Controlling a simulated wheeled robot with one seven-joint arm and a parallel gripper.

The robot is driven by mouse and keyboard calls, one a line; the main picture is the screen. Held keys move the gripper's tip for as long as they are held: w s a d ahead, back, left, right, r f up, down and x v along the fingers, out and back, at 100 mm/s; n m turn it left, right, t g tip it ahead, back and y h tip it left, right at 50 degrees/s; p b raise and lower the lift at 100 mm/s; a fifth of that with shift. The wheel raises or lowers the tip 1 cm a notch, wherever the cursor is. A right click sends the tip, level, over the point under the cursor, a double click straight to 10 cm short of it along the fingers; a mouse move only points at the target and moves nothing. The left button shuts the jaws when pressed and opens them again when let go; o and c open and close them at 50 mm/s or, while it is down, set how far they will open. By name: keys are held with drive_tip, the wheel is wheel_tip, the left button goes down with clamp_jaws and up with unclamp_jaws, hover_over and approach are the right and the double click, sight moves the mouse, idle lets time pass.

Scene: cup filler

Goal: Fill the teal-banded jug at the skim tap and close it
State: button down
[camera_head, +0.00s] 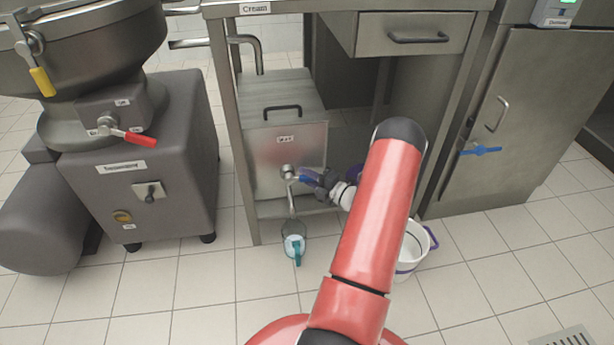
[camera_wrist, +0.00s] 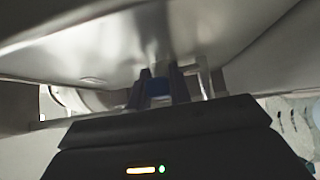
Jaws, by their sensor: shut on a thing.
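The teal-banded jug (camera_head: 293,242) stands upright on the floor tiles in the head view, under the downward spout (camera_head: 291,203) of the tap. Its fill level is too small to tell. The tap body (camera_head: 288,171) sits on the front of a steel tank (camera_head: 289,150) whose small label I cannot read. My gripper (camera_head: 310,180) is at the tap, shut on its blue handle. In the wrist view my gripper's fingers (camera_wrist: 158,88) close on the blue tap handle (camera_wrist: 157,86) beneath a steel surface.
A white bucket (camera_head: 411,250) with a purple handle stands right of my red arm. A dark grey machine (camera_head: 140,170) with a red lever stands left. A steel cabinet (camera_head: 520,130) with a blue handle stands right. The table leg (camera_head: 238,150) is beside the tank. Floor in front is clear.

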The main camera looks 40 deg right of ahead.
drive_tip(key=c, duration=1.3)
unclamp_jaws()
drive_tip(key=shift+f, duration=0.1)
drive_tip(key=shift+p+v, duration=0.5)
drive_tip(key=shift+v, duration=3.4)
